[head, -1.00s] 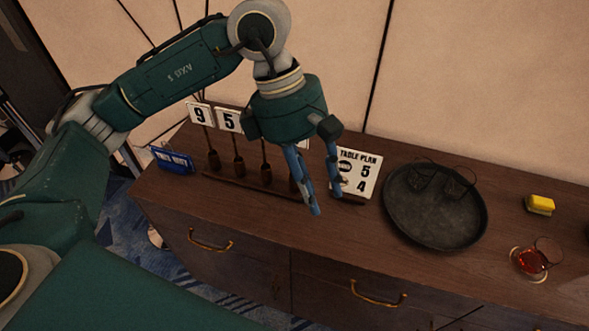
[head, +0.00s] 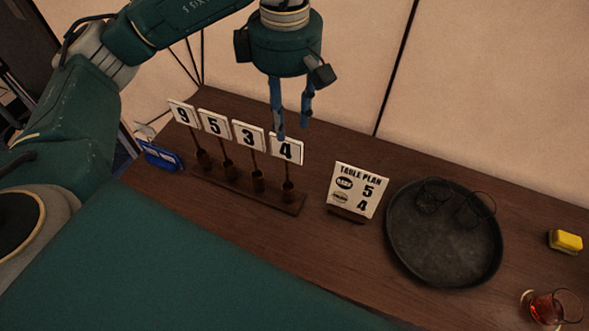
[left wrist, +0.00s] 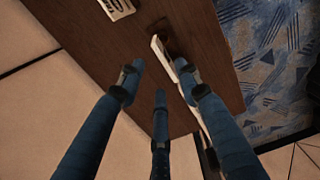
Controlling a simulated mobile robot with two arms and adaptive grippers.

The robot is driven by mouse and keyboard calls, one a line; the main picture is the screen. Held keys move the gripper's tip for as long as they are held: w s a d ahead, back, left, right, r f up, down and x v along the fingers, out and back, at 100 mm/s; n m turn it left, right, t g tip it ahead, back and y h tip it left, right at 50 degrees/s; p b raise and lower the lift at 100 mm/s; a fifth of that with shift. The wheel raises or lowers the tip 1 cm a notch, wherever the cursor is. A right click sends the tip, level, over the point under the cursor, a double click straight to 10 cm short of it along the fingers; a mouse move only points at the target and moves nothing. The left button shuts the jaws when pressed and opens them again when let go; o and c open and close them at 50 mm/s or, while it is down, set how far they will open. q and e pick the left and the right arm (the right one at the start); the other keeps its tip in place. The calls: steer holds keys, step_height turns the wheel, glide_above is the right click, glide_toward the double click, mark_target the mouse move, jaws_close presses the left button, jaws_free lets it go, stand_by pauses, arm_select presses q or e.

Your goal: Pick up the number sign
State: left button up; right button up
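Several white number signs on thin stems stand in a dark wooden rack (head: 225,187) on the sideboard: the 9 (head: 182,114), the 5 (head: 214,124), the 3 (head: 249,136) and the 4 (head: 287,149). My left gripper (head: 293,128) hangs just above and behind the 4 sign, pointing down. Its blue fingers are spread and empty; it also shows in the left wrist view (left wrist: 159,80). There, a white sign seen nearly edge-on (left wrist: 160,46) is ahead of the fingertips. My right gripper is out of view.
A round dark tray (head: 440,262) with two glasses stands right of the card. A yellow block (head: 566,241) and a glass of reddish drink (head: 549,305) are at the far right. A blue plaque (head: 160,156) sits left of the rack. The wall is close behind.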

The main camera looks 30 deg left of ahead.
arm_select(q)
glide_above(287, 157)
steer(key=f, duration=0.2)
steer(key=f+p, duration=0.1)
steer(key=f, duration=0.1)
steer(key=shift+w+a+f, duration=0.2)
steer(key=shift+f, duration=0.25)
step_height(287, 157, down, 4)
steer(key=p, duration=0.3)
steer(key=shift+w+f, duration=0.1)
steer(key=shift+w, duration=0.05)
steer(key=shift+f, duration=0.55)
jaws_close()
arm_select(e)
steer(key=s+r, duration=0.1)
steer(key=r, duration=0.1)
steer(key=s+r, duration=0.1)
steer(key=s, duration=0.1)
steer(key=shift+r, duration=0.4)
